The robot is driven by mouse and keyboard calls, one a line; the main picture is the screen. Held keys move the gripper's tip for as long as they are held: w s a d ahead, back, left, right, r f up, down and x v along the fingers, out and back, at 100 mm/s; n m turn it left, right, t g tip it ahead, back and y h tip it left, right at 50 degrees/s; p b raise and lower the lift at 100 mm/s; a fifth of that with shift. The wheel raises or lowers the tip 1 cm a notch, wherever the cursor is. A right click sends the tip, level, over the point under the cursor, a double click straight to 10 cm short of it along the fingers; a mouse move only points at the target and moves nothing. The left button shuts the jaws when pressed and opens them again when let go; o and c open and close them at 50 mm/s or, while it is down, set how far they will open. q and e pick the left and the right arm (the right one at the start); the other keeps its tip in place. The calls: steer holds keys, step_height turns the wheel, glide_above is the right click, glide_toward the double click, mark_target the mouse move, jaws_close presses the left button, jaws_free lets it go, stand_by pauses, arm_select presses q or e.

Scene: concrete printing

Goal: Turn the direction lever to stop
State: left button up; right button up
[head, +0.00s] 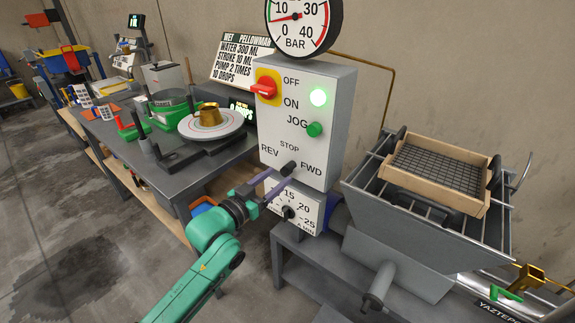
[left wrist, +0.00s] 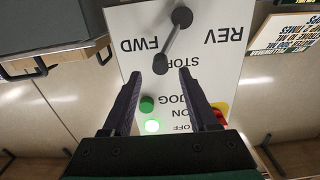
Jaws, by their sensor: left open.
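The direction lever (head: 288,168) is a black-knobbed lever low on the white control panel (head: 335,125), between REV and FWD and below STOP. In the left wrist view the panel is upside down. There the lever (left wrist: 172,42) slants from a round black end to a knob near STOP, leaning towards the FWD side. Its exact setting is hard to tell. My left gripper (head: 277,183) is open, its dark purple fingers just short of the knob. In the left wrist view the fingertips (left wrist: 159,74) stand either side of the knob, without visible contact. My right gripper is out of view.
A red rotary switch (head: 265,87), lit green lamp (head: 318,97) and green jog button (head: 314,130) share the panel. A dial box (head: 304,212) is below. The hopper (head: 430,225) with a wooden-framed sieve (head: 433,181) stands right; a workbench (head: 180,186) stands left.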

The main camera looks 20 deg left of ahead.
mark_target(286, 172)
arm_select(q)
steer(key=x, duration=0.5)
steer(key=shift+w+p, duration=0.35)
steer(key=shift+w, duration=0.05)
steer(key=shift+s, duration=0.1)
jaws_close()
steer(key=shift+d+f, duration=0.1)
steer(key=shift+f, duration=0.1)
stand_by(0.6)
